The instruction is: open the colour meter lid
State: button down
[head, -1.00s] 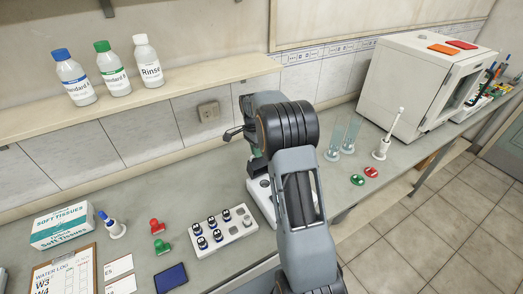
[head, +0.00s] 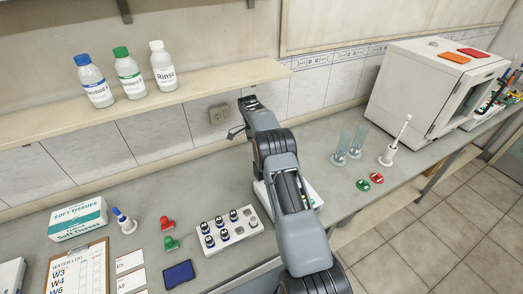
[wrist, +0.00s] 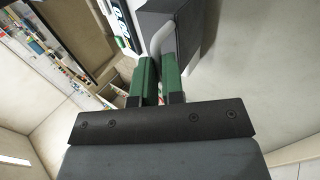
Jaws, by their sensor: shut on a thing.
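The colour meter's white body (head: 262,197) stands on the bench behind my arm, which hides most of it in the head view. In the wrist view, a dark grey box-like part (wrist: 185,22) and a lit display (wrist: 122,22) show at the top. A pale bent handle (wrist: 160,38) runs down between the green fingers of my gripper (wrist: 158,66), which is shut on it. My fingertips are hidden in the head view. I cannot tell how far the lid is raised.
A white vial rack (head: 230,232) with several vials stands left of the meter. Glass cylinders (head: 350,143) and a pipette on a stand (head: 395,140) are to its right, before a white cabinet (head: 430,85). Bottles (head: 130,73) stand on the shelf above.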

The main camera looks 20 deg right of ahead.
jog(key=shift+a+f, duration=0.15)
jog(key=shift+f, duration=0.35)
jog(key=c, duration=1.7)
grip_release()
jog(key=o, duration=0.3)
jog(key=shift+w+f, duration=0.1)
jog(key=shift+w, duration=0.2)
jog(key=shift+o, duration=0.9)
jog(key=shift+r, duration=0.2)
jog(key=shift+s+r, duration=0.1)
